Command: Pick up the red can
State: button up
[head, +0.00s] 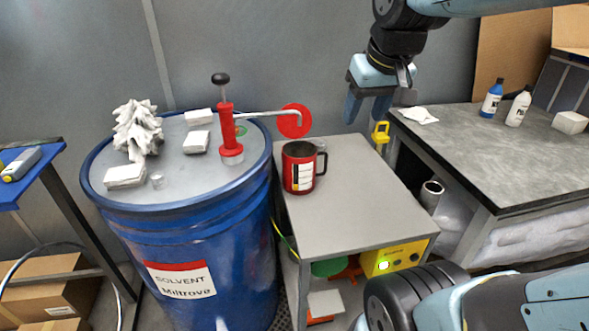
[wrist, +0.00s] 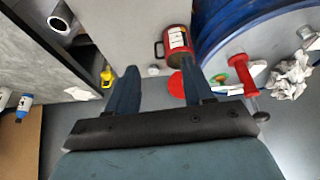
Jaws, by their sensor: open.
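The red can (head: 299,168) looks like a red mug with a dark handle on its right and a white label. It stands upright on the small grey table (head: 345,205), beside the blue drum. My gripper (head: 368,108) is above and behind the table, to the right of the can, pointing down and apart from it. In the wrist view, the can (wrist: 178,44) shows beyond the fingertips, nearer the right finger. My gripper (wrist: 160,80) is open with nothing between its fingers.
The blue solvent drum (head: 190,240) carries a red hand pump (head: 229,135), whose spout with a red disc (head: 294,121) reaches out behind the can. A grey workbench (head: 480,145) with bottles (head: 492,98) stands at right. A yellow object (head: 380,132) is near my gripper. The small table's front is clear.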

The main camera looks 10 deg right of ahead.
jog(key=w+f+n+g, duration=0.1)
jog(key=w+f+g, duration=0.15)
jog(key=w, duration=0.65)
jog(key=w+f+n+g, duration=0.1)
jog(key=w+f, duration=0.3)
jog(key=w, duration=0.6)
jog(key=w+f+n+g, duration=0.1)
jog(key=w+f, duration=0.3)
jog(key=w, duration=0.5)
notch_tip(320, 180, down, 14)
jog(key=shift+w, duration=0.4)
jog(key=shift+a, duration=0.1)
grip_shut()
jog(key=shift+r, duration=0.1)
